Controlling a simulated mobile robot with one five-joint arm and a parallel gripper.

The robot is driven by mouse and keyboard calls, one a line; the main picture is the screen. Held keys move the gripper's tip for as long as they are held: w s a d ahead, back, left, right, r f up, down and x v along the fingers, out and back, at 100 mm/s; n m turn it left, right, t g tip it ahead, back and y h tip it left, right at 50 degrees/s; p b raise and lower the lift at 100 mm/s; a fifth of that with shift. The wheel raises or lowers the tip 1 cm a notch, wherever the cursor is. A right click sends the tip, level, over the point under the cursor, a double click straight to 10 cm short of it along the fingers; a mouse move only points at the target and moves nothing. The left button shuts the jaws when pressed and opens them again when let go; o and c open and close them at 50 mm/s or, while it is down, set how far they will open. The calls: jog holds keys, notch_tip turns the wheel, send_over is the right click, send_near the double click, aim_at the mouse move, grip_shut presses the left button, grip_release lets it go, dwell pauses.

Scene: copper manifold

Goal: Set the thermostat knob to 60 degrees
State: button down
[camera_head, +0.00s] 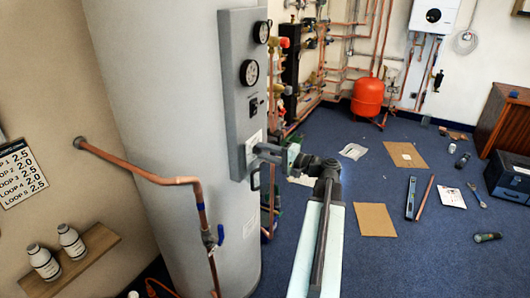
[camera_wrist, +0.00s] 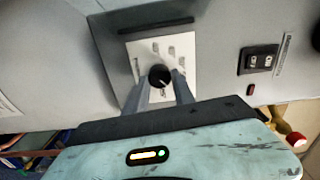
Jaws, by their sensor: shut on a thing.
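The thermostat knob (camera_wrist: 159,76) is a small black dial with a pale pointer mark, on a white square plate (camera_wrist: 146,51) with several small printed markings. The markings are too small to read. The plate (camera_head: 254,139) sits low on the grey panel (camera_head: 237,75) of the large white tank. My gripper (camera_wrist: 160,84) has one finger on each side of the knob and is shut on it. In the head view my gripper (camera_head: 261,150) reaches the panel from the right and hides the knob.
Two round gauges (camera_head: 249,73) and a black switch (camera_wrist: 259,60) are on the same panel. A copper pipe with a blue-handled valve (camera_head: 220,235) runs in front of the tank. Cardboard sheets (camera_head: 375,219) and tools lie on the blue floor to the right.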

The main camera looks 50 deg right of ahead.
dwell(0.4)
jog(key=c, duration=1.1)
grip_release()
jog(key=shift+o, duration=0.2)
jog(key=v, duration=0.7)
jog(key=shift+s, duration=0.4)
jog(key=shift+d, duration=0.1)
